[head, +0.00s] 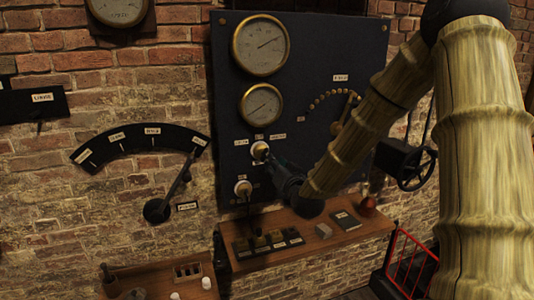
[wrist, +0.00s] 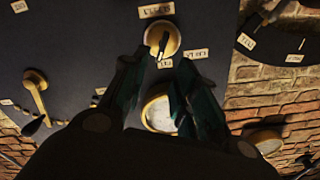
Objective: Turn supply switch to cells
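A round brass switch (head: 260,150) with small labels around its top sits on the dark panel (head: 300,100); I take it for the supply switch. The label words are too small to read. My gripper (wrist: 163,57) is open, its two dark fingers apart just short of the switch. In the head view my gripper (head: 271,160) is just to the lower right of the switch. I cannot tell whether it touches.
A second round switch (head: 243,187) sits lower on the panel. Two brass gauges (head: 261,44) are above. A brass arm with stud contacts (head: 336,128) is to the right, partly behind my arm. A wooden shelf (head: 330,243) juts out below. A lever quadrant (head: 125,145) is at left.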

